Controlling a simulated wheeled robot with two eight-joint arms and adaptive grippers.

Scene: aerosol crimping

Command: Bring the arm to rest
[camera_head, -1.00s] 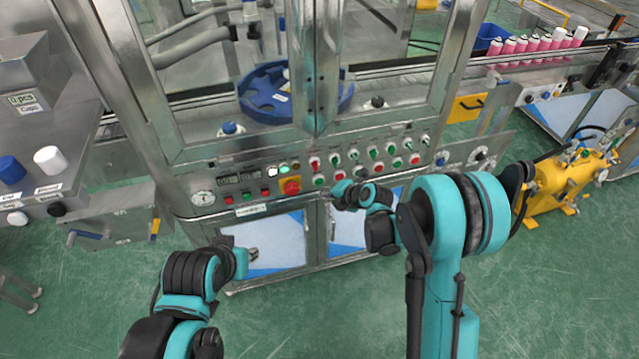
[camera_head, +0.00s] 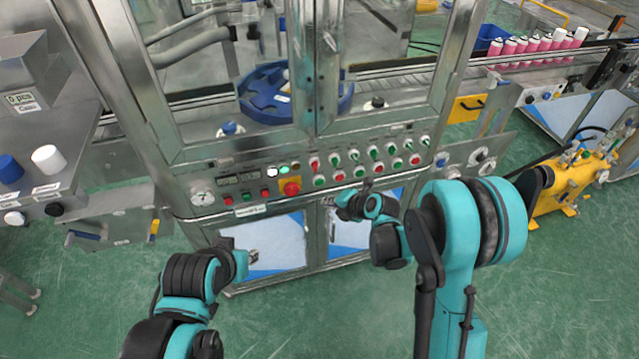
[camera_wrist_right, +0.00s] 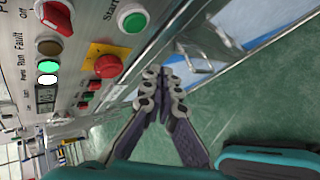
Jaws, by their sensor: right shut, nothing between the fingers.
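My right arm comes in from the right in the head view. Its gripper (camera_head: 350,203) is in front of the cabinet doors, just below the button panel (camera_head: 330,172). In the right wrist view the same gripper (camera_wrist_right: 163,78) has its two fingertips together with nothing between them, apart from the panel. My left arm (camera_head: 195,280) comes in from the lower left. Its gripper (camera_head: 228,245) is small and dark in front of the left cabinet door, and its fingers cannot be made out.
The panel carries a red emergency button on a yellow plate (camera_head: 291,188) and several switches. Metal door handles (camera_wrist_right: 200,65) stick out close to the right fingers. A yellow machine (camera_head: 565,183) stands at the right. Green floor (camera_head: 330,310) is clear between my arms.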

